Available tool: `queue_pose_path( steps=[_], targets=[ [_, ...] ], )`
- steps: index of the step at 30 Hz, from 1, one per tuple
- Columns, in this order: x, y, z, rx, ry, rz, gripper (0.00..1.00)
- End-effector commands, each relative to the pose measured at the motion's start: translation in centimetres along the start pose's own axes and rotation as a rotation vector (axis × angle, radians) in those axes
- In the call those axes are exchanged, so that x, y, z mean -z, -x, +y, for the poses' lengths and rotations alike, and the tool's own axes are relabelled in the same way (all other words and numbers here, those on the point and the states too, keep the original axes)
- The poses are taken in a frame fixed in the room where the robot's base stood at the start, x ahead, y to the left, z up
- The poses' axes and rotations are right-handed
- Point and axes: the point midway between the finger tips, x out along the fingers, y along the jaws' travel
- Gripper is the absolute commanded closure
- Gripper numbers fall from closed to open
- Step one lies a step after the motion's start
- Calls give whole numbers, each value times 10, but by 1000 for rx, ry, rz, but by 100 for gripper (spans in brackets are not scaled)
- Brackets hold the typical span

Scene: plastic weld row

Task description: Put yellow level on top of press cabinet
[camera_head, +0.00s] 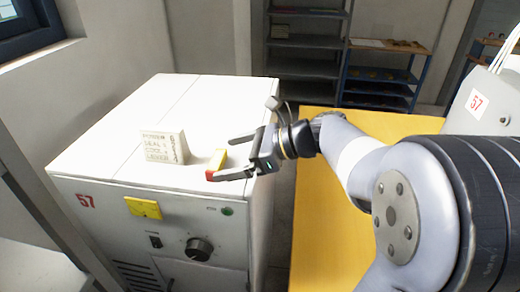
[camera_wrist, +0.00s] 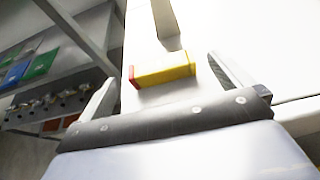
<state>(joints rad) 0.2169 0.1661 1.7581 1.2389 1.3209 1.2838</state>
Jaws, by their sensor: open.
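The yellow level (camera_head: 217,163), a small yellow block with a red end, rests on the white top of the press cabinet (camera_head: 110,140), close to its right edge. It also shows in the wrist view (camera_wrist: 163,70), lying crosswise in front of my gripper. My gripper (camera_head: 222,158) is open, with its fingers reaching over the cabinet top on either side of the level in the head view. In the wrist view, the fingers (camera_wrist: 160,82) are spread wide, and I see no contact with the level.
A white lettered block (camera_head: 164,146) stands on the cabinet top just left of the level. A yellow surface (camera_head: 335,225) lies to the right, below my arm. Shelves (camera_head: 385,70) stand at the back. The far part of the cabinet top is clear.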

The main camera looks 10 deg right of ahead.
Motion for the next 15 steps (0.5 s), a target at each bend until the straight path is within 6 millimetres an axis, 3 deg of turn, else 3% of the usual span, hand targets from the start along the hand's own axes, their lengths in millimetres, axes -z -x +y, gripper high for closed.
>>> queue_pose_path(
  steps=[6, 15],
  targets=[
    [1, 44, -1, 6, 0, 1, 0],
    [0, 76, 0, 1, -1, 1, 0]
  ],
)
